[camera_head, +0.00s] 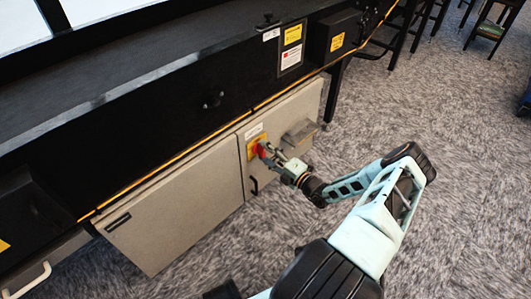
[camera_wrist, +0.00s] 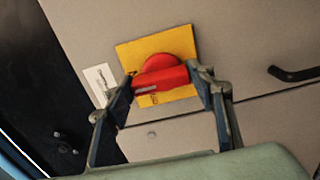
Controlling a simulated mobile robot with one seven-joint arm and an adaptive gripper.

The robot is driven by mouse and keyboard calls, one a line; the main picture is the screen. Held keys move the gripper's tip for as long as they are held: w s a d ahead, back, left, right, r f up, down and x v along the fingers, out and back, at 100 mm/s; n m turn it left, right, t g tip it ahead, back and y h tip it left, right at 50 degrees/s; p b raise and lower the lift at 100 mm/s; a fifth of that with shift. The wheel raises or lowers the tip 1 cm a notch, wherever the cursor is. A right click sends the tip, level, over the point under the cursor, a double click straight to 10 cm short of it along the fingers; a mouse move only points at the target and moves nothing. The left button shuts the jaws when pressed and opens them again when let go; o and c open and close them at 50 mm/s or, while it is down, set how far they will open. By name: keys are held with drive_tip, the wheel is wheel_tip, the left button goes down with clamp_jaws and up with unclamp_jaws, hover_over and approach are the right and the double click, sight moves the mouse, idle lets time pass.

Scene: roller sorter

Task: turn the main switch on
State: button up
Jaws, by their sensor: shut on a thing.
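The main switch is a red rotary handle (camera_wrist: 160,78) on a yellow square plate (camera_wrist: 132,50), mounted on a beige cabinet front. In the wrist view the red grip bar lies nearly level, tilted slightly. In the head view the red handle (camera_head: 262,149) shows at the end of my gripper, on the yellow plate (camera_head: 252,151). My gripper (camera_wrist: 170,84) has one finger on each side of the red bar and is shut on it. It also shows in the head view (camera_head: 268,153). The switch markings are mostly hidden or too small to read.
The beige cabinet door (camera_head: 180,210) is left of the switch, and a grey box (camera_head: 299,135) juts out to its right. The black sorter frame (camera_head: 150,125) with a yellow-orange edge strip overhangs the cabinet.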

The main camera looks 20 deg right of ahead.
idle(0.3)
drive_tip(key=o, duration=1.2)
drive_tip(key=shift+c, duration=0.2)
drive_tip(key=shift+s, duration=0.1)
drive_tip(key=v, duration=1.1)
drive_tip(key=shift+s, duration=0.4)
